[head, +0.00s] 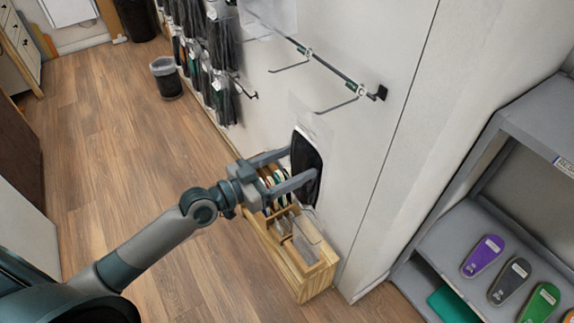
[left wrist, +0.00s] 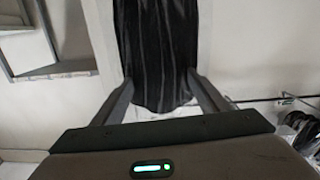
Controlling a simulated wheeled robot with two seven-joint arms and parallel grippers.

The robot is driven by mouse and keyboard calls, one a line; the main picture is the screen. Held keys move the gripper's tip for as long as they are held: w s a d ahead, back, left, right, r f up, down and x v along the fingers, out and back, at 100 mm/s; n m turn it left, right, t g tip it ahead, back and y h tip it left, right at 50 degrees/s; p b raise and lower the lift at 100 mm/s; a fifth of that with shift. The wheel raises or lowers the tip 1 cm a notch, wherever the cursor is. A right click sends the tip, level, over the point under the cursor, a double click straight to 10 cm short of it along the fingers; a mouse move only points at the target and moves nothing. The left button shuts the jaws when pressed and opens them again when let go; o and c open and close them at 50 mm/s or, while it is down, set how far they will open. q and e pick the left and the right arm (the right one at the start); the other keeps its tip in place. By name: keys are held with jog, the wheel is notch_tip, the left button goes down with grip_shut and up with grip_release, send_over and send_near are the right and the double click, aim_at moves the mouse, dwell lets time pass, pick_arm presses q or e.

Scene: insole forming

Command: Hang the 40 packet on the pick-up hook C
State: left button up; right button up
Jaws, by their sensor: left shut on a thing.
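My left gripper (head: 302,165) is shut on a packet (head: 307,150) with a dark insole behind a clear, pale-edged sleeve. The packet hangs upright close to the white wall, below the rail. In the left wrist view the dark ribbed packet (left wrist: 160,45) stands between the two fingers of my left gripper (left wrist: 158,88). Its size number is not readable. Two bare hooks stick out from the wall rail above: one nearer the rail's right end (head: 338,105) and one further left (head: 289,67). Their small green tags are too small to read. My right gripper is out of view.
A wooden box (head: 318,278) with upright dividers stands below the packet. Several dark packets (head: 222,45) hang on the wall further left. A grey shelf (head: 437,235) with coloured insoles is at the right. A bin (head: 166,80) stands on the floor.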

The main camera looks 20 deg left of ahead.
aim_at(299, 165)
pick_arm(q)
jog(key=shift+x, duration=1.55)
jog(key=shift+w+d+f, duration=0.3)
jog(key=shift+w+f, duration=0.1)
jog(key=shift+f, duration=0.05)
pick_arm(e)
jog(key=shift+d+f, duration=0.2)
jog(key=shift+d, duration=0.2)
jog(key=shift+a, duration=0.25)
pick_arm(q)
jog(key=o, duration=1.2)
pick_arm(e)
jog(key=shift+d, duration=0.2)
pick_arm(q)
jog(key=shift+f, duration=0.1)
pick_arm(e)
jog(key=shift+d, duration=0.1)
